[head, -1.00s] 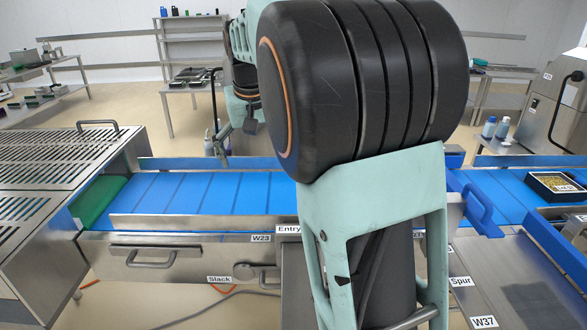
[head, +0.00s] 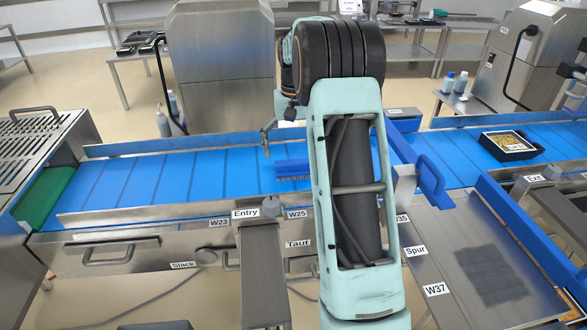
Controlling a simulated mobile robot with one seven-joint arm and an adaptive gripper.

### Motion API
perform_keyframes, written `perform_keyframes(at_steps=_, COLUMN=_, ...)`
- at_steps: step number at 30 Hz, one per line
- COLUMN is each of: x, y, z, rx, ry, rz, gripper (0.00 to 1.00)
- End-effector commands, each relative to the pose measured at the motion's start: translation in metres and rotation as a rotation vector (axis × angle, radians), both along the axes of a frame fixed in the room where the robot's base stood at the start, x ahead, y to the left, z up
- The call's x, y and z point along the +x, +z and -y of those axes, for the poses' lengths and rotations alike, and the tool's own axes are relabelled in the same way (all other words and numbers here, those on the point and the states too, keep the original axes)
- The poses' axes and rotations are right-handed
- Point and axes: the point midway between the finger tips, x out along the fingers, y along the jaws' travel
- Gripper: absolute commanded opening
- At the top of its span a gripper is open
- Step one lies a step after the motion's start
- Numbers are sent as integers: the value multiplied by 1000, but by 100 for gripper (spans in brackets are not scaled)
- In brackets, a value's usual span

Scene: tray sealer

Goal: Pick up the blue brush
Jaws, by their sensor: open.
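The blue brush (head: 292,167) lies on the blue conveyor belt, just left of my forearm in the head view. Its blue body is hard to tell from the belt, and a brownish bristle strip shows along its near edge. My arm covers its right end. My gripper (head: 268,147) is open, above the belt beside the brush's left end. One thin finger points down; the other is mostly hidden. I see no contact with the brush and cannot judge the exact height.
Metal guide rails (head: 150,212) edge the belt. A blue handled frame (head: 431,180) stands right of my arm. A black tray with yellowish contents (head: 510,146) sits on the right belt. A steel cabinet (head: 222,65) stands behind. The left belt is clear.

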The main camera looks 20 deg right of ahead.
Motion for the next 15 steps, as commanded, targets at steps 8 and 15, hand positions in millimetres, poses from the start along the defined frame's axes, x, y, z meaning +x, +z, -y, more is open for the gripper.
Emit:
perform_keyframes(at_steps=8, x=2, y=-27, z=-2, rx=1, ry=1, rz=-3, gripper=97)
perform_keyframes(at_steps=15, x=3, y=-56, z=-3, rx=0, ry=0, rz=-1, gripper=97)
